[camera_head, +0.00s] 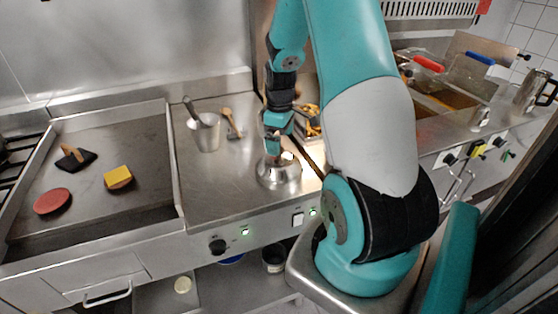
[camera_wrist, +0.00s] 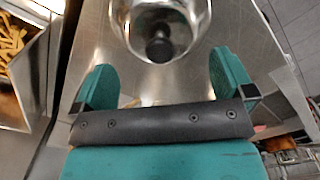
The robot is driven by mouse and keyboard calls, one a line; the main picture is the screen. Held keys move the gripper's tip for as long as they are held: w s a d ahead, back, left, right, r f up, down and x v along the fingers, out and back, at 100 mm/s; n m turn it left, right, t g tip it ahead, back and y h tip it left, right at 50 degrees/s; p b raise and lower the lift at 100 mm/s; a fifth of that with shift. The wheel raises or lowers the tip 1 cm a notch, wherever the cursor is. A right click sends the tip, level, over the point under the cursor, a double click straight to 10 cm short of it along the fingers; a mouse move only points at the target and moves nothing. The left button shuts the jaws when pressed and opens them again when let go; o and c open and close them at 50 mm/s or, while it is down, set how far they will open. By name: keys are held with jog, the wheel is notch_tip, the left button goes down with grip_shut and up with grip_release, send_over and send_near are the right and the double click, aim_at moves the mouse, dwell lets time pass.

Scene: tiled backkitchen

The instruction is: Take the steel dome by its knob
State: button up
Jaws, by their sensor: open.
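The steel dome (camera_head: 280,176) stands on the steel counter to the right of the griddle. In the wrist view the shiny dome (camera_wrist: 185,22) is at the top centre, with its dark round knob (camera_wrist: 160,48) facing the camera. My gripper (camera_head: 274,145) is above the dome in the head view and partly covers its top. In the wrist view the two teal fingers of my gripper (camera_wrist: 163,72) are spread wide, with nothing between them. The knob lies ahead of the fingers, roughly centred across the gap. I cannot tell the exact height between fingertips and knob.
A steel pot (camera_head: 206,133) with a utensil stands left of the dome. A tray of fries (camera_wrist: 20,60) is close by. The griddle (camera_head: 90,205) holds a patty (camera_head: 52,201), a cheese-topped patty (camera_head: 118,177) and a scraper (camera_head: 76,158). Fryer baskets (camera_head: 470,75) are at the right.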

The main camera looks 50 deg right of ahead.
aim_at(279, 161)
jog(key=f, duration=0.2)
jog(key=f+p, duration=0.1)
jog(key=f, duration=0.1)
jog(key=shift+w+f+p, duration=0.2)
jog(key=shift+f+p, duration=0.1)
jog(key=shift+f, duration=0.1)
jog(key=shift+s, duration=0.1)
jog(key=c, duration=1.8)
